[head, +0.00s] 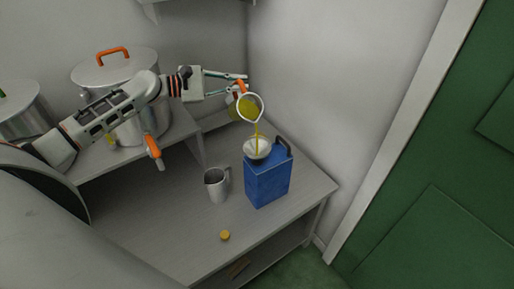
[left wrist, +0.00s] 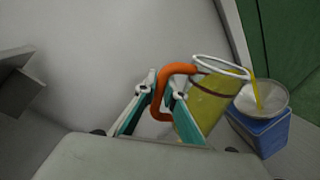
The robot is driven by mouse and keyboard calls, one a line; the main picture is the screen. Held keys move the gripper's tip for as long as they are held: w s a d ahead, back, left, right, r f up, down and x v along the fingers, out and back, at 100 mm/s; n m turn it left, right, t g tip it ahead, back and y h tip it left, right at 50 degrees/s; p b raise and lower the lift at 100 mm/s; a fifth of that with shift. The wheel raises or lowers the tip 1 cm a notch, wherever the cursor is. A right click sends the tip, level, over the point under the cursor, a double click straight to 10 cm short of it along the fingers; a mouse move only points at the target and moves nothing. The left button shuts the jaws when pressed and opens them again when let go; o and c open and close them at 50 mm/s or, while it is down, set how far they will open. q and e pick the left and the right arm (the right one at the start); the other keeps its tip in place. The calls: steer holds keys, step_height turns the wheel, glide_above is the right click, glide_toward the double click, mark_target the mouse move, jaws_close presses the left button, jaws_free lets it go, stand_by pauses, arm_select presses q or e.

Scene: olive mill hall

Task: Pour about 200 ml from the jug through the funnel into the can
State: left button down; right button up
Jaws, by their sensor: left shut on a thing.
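My left gripper (head: 240,82) is shut on the orange handle of the jug (head: 250,107). The jug is clear with yellow-green oil inside and is tilted above the funnel. A thin yellow stream runs from its lip down into the pale funnel (head: 257,149). The funnel sits on top of the blue can (head: 268,182), which has a dark handle. In the left wrist view the jug (left wrist: 207,108), its stream, the funnel (left wrist: 262,100) and the blue can (left wrist: 268,136) also show. The can's opening is hidden under the funnel. My right gripper is not in view.
A grey metal mug (head: 216,186) stands left of the can. A yellow cap (head: 225,235) lies near the bench's front edge. A large steel pot (head: 113,72) with an orange lid handle stands on the raised shelf. The grey wall is close behind the can.

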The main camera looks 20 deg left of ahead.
mark_target(241, 101)
arm_select(q)
steer(key=shift+f+b, duration=0.4)
steer(key=shift+f, duration=0.1)
steer(key=shift+f+b, duration=0.5)
steer(key=shift+f, duration=0.3)
steer(key=shift+d+f+m+b, duration=0.1)
steer(key=shift+f+m+b, duration=0.2)
steer(key=shift+f+b, duration=0.25)
steer(key=shift+s+f+b, duration=0.1)
steer(key=shift+f+b, duration=0.45)
steer(key=shift+f, duration=0.05)
steer(key=shift+r, duration=0.35)
steer(key=shift+d, duration=0.1)
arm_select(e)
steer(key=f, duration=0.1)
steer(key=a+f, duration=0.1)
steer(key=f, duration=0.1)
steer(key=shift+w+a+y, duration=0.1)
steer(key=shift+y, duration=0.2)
arm_select(q)
steer(key=shift+s+r+m, duration=0.1)
steer(key=shift+m, duration=0.2)
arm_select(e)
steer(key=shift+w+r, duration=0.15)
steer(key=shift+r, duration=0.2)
